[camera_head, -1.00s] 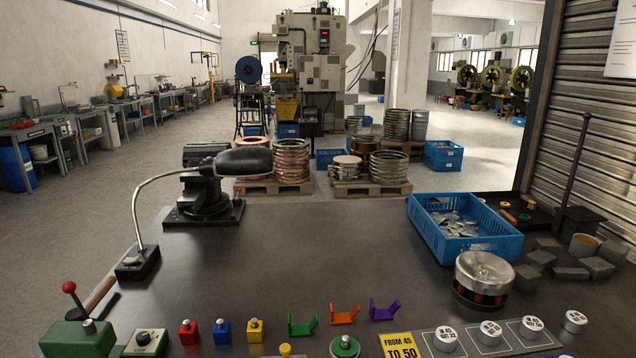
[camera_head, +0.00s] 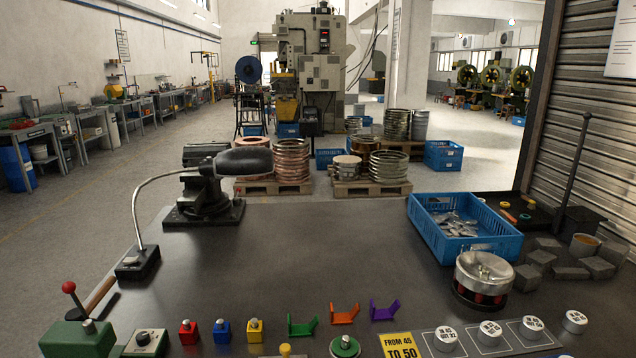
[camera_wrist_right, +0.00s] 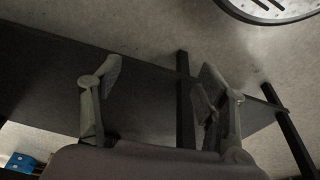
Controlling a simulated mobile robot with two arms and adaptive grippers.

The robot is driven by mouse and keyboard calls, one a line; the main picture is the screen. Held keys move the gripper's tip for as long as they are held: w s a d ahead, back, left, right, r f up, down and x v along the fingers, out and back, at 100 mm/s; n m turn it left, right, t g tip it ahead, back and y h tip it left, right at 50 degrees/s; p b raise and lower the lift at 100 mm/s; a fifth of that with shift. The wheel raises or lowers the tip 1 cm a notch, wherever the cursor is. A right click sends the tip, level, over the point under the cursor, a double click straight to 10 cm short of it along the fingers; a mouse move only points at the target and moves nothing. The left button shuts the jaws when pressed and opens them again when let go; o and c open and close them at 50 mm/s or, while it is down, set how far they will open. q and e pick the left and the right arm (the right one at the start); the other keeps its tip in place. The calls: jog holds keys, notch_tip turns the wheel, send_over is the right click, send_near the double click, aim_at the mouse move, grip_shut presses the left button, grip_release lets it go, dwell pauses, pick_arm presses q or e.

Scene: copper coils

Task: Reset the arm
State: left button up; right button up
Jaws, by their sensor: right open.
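No arm or gripper of mine shows in the head view. My right gripper (camera_wrist_right: 155,90) shows in the right wrist view with its two fingers spread wide apart. It is open, and nothing is between the fingers. Behind it are the dark underside or edge of a table (camera_wrist_right: 60,75), dark table legs (camera_wrist_right: 186,110) and grey floor. I cannot tell how far the gripper is from the table. My left gripper is in neither view.
The dark workbench (camera_head: 290,260) has a clear middle. A vise (camera_head: 205,195) and lamp stand at its left, a blue crate (camera_head: 425,225) and round metal tin (camera_head: 484,275) at its right. Colored blocks and brackets line the front. Pallets of copper coils (camera_head: 291,162) stand beyond.

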jog(key=s+d+f+g, duration=0.1)
jog(key=s+d+f, duration=0.2)
jog(key=s+f, duration=1.5)
notch_tip(320, 180, down, 4)
jog(key=shift+s+d+f+g, duration=0.15)
jog(key=shift+s+g, duration=0.15)
jog(key=shift+s, duration=0.1)
